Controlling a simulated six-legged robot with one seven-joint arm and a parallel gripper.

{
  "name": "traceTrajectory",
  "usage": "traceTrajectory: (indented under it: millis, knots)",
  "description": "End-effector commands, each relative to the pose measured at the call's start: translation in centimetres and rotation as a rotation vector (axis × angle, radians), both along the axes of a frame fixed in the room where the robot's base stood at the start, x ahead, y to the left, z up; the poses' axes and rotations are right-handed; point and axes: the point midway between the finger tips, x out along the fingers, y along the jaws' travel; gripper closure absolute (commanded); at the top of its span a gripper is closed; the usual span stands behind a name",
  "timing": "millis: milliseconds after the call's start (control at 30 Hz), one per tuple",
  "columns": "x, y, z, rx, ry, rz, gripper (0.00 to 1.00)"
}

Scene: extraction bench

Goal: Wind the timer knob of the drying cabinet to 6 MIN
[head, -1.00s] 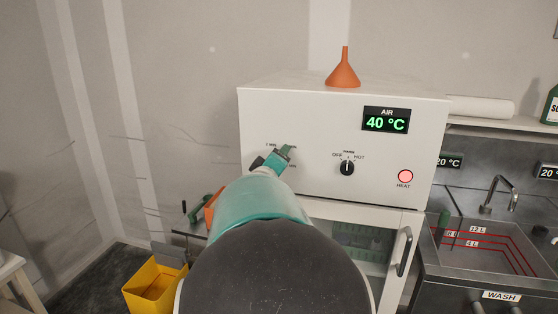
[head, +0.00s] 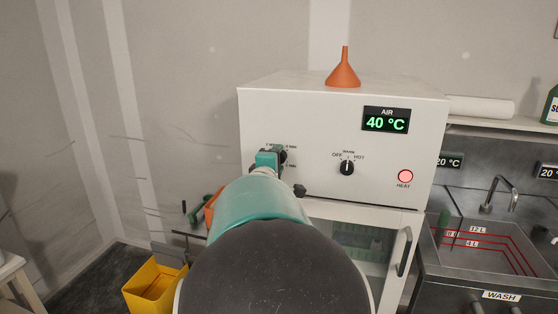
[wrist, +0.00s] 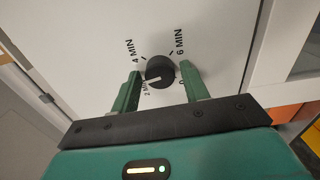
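The timer knob (wrist: 160,70) is black and round on the white front of the drying cabinet (head: 325,125). In the wrist view its white pointer is toward the 2 MIN mark. The 4 MIN mark lies at upper left, 6 MIN at upper right and 0 at lower right. My gripper (wrist: 160,78) is open, one green finger on each side of the knob, with a small gap showing on both sides. In the head view my gripper (head: 271,158) is in front of the dial and hides most of the knob and part of its scale.
A heat selector knob (head: 347,168) sits right of the timer, with a lit HEAT lamp (head: 405,176) and an AIR display (head: 386,120) reading 40 °C. An orange funnel (head: 343,70) stands on top. A yellow bin (head: 155,285) is at lower left.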

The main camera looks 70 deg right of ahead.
Motion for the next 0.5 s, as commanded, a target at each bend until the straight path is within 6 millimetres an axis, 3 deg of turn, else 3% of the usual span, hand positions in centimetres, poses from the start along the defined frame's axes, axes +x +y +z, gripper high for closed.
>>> traceTrajectory:
  millis: [33,167,333,500]
  knots:
    - [0.0,0.0,0.0,0.0,0.0,0.0,0.65]
    - [0.0,0.0,0.0,0.0,-0.001,0.0,0.91]
    - [0.0,0.0,0.0,0.007,-0.042,0.0,0.91]
    - [0.05,0.03,0.0,0.038,-0.238,0.001,0.91]
